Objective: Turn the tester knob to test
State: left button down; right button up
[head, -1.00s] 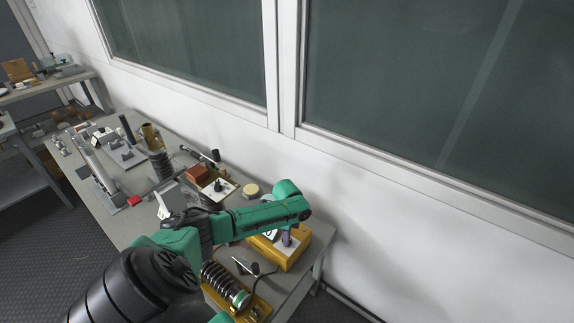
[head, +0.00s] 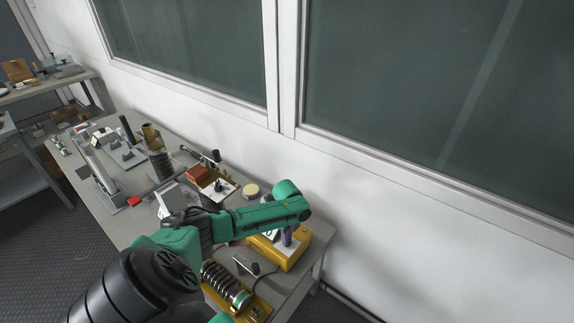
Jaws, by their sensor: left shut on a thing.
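The tester is a yellow box (head: 293,262) with a pale top panel, near the right end of the grey workbench. My green left arm reaches across the bench and bends down over it. My left gripper (head: 287,238) points down at the tester's top panel and is shut on the knob there. The knob itself is hidden by the fingers and the arm, so its setting cannot be read. A white dial face on the tester shows only in part behind the arm. My right gripper is not in view.
A coil on a yellow base (head: 226,285) stands in front of the tester, with a dark cable close by. A red-brown block (head: 199,174), a round tan disc (head: 251,190) and several instruments stand farther left along the bench. The wall and window frame rise behind.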

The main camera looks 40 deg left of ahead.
pick_arm(q)
jog(key=shift+w+r, duration=0.15)
jog(key=c, duration=0.9)
grip_release()
notch_tip(320, 180, up, 14)
jog(key=shift+r, duration=0.25)
jog(key=shift+f, duration=0.1)
